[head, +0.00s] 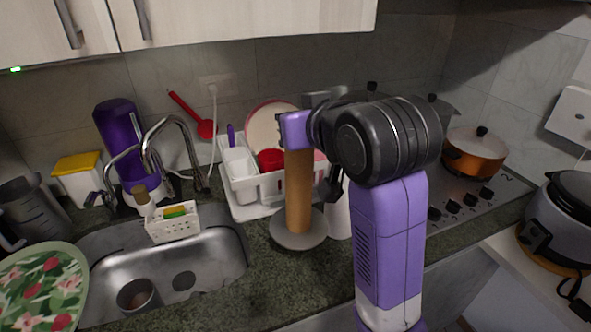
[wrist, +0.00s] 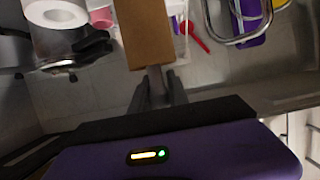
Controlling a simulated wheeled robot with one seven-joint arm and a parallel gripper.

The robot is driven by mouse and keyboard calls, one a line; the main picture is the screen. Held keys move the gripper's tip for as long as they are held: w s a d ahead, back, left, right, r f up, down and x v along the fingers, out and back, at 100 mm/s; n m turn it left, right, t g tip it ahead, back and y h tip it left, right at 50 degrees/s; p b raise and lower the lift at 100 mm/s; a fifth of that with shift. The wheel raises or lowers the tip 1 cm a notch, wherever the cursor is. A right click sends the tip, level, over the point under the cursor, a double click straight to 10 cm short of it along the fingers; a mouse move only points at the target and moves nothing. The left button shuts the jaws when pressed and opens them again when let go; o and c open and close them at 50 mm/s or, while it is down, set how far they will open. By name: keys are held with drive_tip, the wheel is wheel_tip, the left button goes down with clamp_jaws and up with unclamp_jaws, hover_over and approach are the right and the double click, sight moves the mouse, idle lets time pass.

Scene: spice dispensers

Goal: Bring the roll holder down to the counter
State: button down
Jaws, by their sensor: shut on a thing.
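The roll holder has a brown cardboard-coloured tube (head: 299,188) on a round grey base (head: 290,236). It is upright in the head view, in front of the dish rack, with its base low over or on the counter (head: 268,278); I cannot tell whether they touch. My gripper (wrist: 158,90) is shut on the thin grey rod (wrist: 155,79) at the holder's top end. The brown tube (wrist: 144,32) also shows beyond the fingers in the wrist view. My wrist hides part of the head view's grip area.
A white dish rack (head: 262,200) stands close behind the holder. The sink (head: 215,262) is to its left, and a white object (head: 339,216) is close on its right. The stove with an orange pot (head: 474,155) is further right. Cabinets (head: 200,22) hang above.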

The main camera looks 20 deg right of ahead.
sight(305, 172)
wheel_tip(305, 172, down, 10)
drive_tip(key=shift+f, duration=0.1)
idle(0.4)
drive_tip(key=c, duration=1.3)
unclamp_jaws()
drive_tip(key=shift+f, duration=0.15)
drive_tip(key=v, duration=0.6)
drive_tip(key=p+v, duration=0.1)
drive_tip(key=v, duration=0.2)
drive_tip(key=shift+s+r, duration=0.1)
drive_tip(key=shift+r, duration=0.3)
drive_tip(key=shift+s+r+p, duration=0.1)
drive_tip(key=shift+p, duration=1.05)
drive_tip(key=shift+s+r+p, duration=0.1)
drive_tip(key=shift+s+p, duration=0.1)
drive_tip(key=shift+p, duration=0.85)
